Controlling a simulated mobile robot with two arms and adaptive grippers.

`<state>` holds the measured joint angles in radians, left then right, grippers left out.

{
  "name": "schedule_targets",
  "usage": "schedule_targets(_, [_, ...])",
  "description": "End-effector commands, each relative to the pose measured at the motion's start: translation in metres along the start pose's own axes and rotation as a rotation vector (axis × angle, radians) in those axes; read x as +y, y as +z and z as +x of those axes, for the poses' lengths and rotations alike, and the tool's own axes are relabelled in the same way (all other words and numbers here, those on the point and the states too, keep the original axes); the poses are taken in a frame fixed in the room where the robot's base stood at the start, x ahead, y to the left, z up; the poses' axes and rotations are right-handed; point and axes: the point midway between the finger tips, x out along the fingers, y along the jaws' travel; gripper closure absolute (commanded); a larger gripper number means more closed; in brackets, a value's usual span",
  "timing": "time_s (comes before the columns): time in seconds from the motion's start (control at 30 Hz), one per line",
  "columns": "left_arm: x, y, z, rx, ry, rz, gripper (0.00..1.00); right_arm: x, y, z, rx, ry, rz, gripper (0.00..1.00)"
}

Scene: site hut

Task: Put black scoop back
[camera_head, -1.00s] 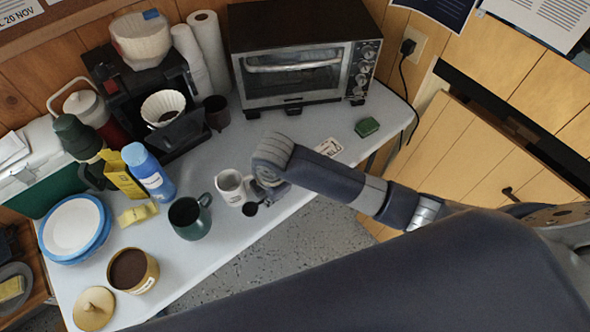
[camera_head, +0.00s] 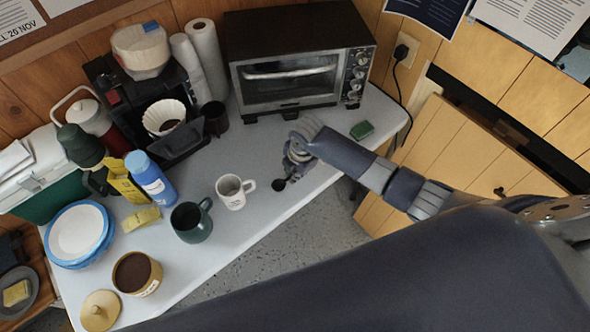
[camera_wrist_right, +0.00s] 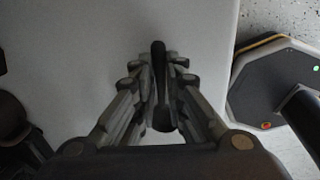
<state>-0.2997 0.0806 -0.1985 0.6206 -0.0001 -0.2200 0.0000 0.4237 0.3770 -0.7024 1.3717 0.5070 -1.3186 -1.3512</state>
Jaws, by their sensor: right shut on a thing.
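The black scoop (camera_head: 279,185) is held by my right gripper (camera_head: 293,172) over the table, right of the white mug and in front of the toaster oven. In the right wrist view my right gripper (camera_wrist_right: 160,88) is shut on the scoop (camera_wrist_right: 158,58), which shows as a dark narrow piece between the fingers. Whether the scoop touches the table I cannot tell. My left gripper is not in view. An open tan canister (camera_head: 136,272) with dark brown contents stands at the front left, its round lid (camera_head: 100,309) lying beside it.
A white mug (camera_head: 231,192) and a dark green mug (camera_head: 190,222) stand between the scoop and the canister. A blue bottle (camera_head: 150,178), coffee maker (camera_head: 180,138), toaster oven (camera_head: 297,70) and green sponge (camera_head: 361,130) are behind. The table's front edge runs close to the scoop.

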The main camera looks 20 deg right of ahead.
Motion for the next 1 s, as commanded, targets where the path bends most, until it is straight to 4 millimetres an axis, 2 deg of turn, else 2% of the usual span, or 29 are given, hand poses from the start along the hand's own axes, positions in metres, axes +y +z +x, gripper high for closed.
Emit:
schedule_targets(0.37, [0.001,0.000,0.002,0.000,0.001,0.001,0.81,-0.001,-0.001,0.005,0.000,0.000,-0.001,0.98])
schedule_targets(0.4, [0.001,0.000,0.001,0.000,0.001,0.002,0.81,-0.001,-0.001,0.004,0.000,0.001,-0.001,0.79])
schedule_targets(0.47, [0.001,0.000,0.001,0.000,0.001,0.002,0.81,-0.001,-0.001,0.004,0.001,0.001,0.000,0.68])
schedule_targets(0.8, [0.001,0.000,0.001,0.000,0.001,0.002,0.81,0.000,-0.001,0.002,0.001,0.001,0.000,0.68])
schedule_targets(1.0, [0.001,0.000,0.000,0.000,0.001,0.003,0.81,0.001,-0.001,-0.013,0.001,0.003,-0.001,0.68])
